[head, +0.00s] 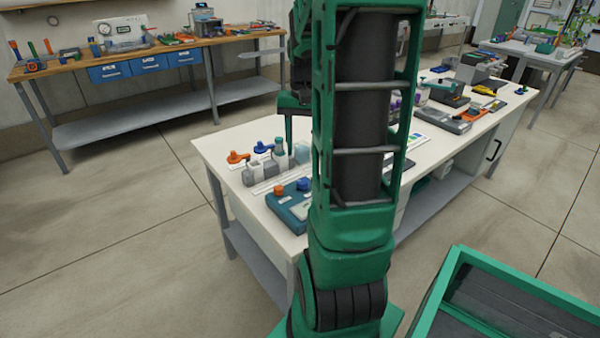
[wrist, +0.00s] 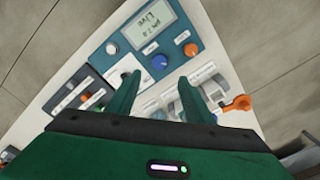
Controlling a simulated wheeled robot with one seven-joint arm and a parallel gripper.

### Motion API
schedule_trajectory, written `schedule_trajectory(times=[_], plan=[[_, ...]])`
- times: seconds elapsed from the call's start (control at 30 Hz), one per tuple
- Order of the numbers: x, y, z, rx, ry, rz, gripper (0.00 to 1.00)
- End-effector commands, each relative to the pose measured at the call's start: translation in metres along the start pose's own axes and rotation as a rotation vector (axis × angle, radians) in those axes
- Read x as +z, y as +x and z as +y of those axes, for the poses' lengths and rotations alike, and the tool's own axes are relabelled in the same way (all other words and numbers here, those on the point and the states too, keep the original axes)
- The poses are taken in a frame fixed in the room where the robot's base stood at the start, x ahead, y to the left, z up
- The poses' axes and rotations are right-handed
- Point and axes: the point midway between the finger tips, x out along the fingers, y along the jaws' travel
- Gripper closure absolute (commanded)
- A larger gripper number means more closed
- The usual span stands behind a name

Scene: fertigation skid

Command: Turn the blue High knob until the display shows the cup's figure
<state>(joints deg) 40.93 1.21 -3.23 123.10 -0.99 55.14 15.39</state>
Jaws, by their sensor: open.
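A teal meter box (head: 290,212) lies on the near left end of the white bench. It carries a blue knob (head: 303,184) and an orange knob (head: 278,190). In the wrist view the blue knob (wrist: 159,61) sits below the grey display (wrist: 151,27), whose upside-down text shows "Live" and a pH line too small to read surely. The orange knob (wrist: 191,49) is to its right. My gripper (wrist: 158,82) is open and empty, its fingers apart, just short of the blue knob in the picture. I cannot pick out the cup or its figure.
Clear and grey fittings (head: 280,158) stand behind the box, with an orange-handled valve (head: 237,157) and a blue-handled one (head: 262,147). In the wrist view the orange handle (wrist: 237,103) is right of my fingers. More tools crowd the bench's far end.

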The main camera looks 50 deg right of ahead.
Motion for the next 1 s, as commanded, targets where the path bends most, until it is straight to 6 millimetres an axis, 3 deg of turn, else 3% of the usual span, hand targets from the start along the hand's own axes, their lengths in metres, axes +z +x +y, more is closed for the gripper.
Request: schedule_trajectory(times=[0.27, 0.7, 1.0], plan=[[0.0, 0.02, 0.0, 0.001, -0.009, -0.004, 0.53], [0.0, 0.092, 0.0, 0.001, -0.009, -0.004, 0.53], [0.0, 0.108, 0.0, 0.0, -0.01, -0.001, 0.53]])
